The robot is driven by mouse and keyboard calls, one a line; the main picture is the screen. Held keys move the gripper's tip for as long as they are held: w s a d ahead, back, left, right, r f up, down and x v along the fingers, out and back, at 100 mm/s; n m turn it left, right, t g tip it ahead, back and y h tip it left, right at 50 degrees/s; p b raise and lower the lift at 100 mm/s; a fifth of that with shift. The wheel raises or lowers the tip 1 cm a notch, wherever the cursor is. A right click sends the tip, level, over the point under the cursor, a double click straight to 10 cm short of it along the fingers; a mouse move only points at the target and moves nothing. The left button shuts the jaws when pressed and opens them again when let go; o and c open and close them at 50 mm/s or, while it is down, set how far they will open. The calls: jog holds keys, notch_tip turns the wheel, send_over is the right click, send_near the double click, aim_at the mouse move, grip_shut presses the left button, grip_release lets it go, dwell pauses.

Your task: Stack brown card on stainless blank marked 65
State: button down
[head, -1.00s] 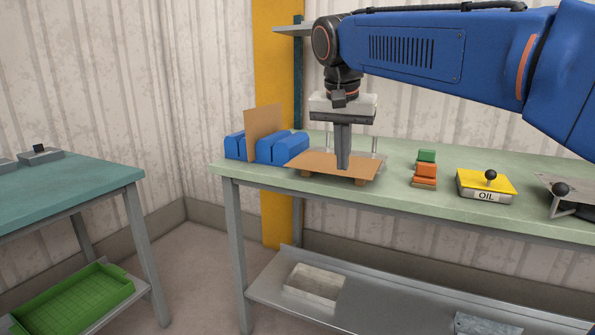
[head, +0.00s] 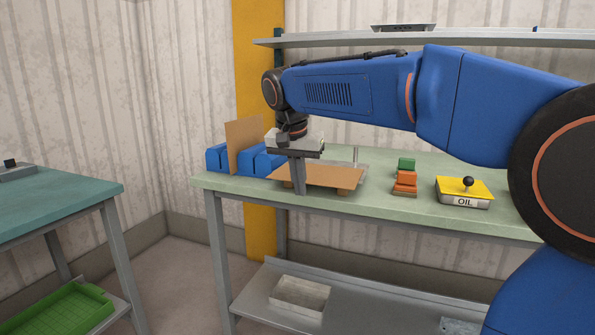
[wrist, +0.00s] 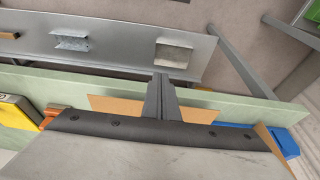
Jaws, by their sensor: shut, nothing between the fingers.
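A flat brown card (head: 330,176) lies on small wooden supports on the pale green bench. Another brown card (head: 243,145) stands upright in a blue slotted holder (head: 217,158) to its left. My gripper (head: 299,193) points down, shut and empty, in front of the flat card's left part; whether it touches the card I cannot tell. In the wrist view the shut fingers (wrist: 161,78) cover the middle of the flat card (wrist: 112,105), and part of the blue holder (wrist: 285,142) shows at right. No mark 65 is readable, and I cannot identify the stainless blank.
Green and orange blocks (head: 405,182) and a yellow-topped OIL box (head: 463,193) stand on the bench (head: 372,208) to the right. Metal pieces (head: 300,294) lie on its lower shelf. A wall shelf (head: 480,40) runs above my arm. A teal table (head: 55,200) stands left.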

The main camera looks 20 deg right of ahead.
aim_at(310, 180)
jog(key=shift+w+d+f, duration=0.2)
jog(key=shift+w+d, duration=0.45)
jog(key=shift+w, duration=0.2)
jog(key=shift+w+d+f, duration=0.15)
jog(key=shift+w+d, duration=0.45)
jog(key=shift+w, duration=0.25)
jog(key=shift+w+d, duration=0.55)
jog(key=shift+w, duration=0.2)
jog(key=shift+w+d, duration=0.55)
jog(key=shift+w, duration=0.2)
